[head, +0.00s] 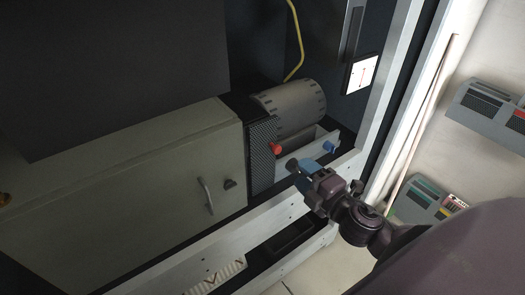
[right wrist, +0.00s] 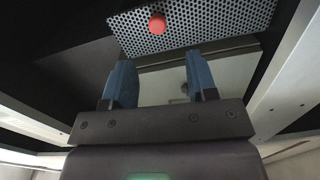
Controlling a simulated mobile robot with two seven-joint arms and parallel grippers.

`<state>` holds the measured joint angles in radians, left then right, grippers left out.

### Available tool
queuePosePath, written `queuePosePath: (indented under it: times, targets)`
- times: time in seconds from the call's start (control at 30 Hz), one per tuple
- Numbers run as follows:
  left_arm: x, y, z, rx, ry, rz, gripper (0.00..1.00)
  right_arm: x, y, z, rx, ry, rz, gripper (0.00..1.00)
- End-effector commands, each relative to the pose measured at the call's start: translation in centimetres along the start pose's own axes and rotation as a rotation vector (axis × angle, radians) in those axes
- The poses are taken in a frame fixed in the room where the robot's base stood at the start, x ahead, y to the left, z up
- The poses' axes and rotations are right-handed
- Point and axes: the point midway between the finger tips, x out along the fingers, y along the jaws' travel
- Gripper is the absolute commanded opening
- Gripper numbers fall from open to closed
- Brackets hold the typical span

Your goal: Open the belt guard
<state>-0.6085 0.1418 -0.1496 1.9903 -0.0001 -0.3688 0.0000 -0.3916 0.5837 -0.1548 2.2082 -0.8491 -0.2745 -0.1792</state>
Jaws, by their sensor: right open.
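The belt guard (head: 261,157) is a dark perforated panel beside a grey ribbed motor (head: 292,108) inside the cabinet. A red knob (head: 275,148) sits on the guard. In the right wrist view the perforated guard (right wrist: 205,27) spans the top, with the red knob (right wrist: 157,24) ahead of the fingers. My right gripper (head: 304,168) is just below and right of the knob in the head view. Its blue fingers (right wrist: 160,82) are apart, with nothing between them, and short of the knob. My left gripper is not in view.
A pale frame rail (head: 300,207) runs below my gripper. Grey units (head: 490,112) stand at the right.

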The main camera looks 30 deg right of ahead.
Motion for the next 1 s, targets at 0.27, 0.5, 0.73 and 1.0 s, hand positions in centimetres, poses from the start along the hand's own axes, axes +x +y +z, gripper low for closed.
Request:
queuePosePath:
  times: [0.27,0.5,0.73,1.0]
  targets:
    - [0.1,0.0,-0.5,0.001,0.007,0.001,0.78,0.9,0.4,-0.2,-0.078,0.010,0.017,0.53]
    - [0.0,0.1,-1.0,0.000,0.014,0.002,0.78,4.0,0.5,-0.3,-0.076,0.010,0.017,0.53]
    - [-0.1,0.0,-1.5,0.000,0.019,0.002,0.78,7.3,0.5,-0.3,-0.077,0.010,0.017,0.53]
    - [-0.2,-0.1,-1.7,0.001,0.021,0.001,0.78,10.1,0.4,-0.3,-0.074,0.009,0.014,0.53]
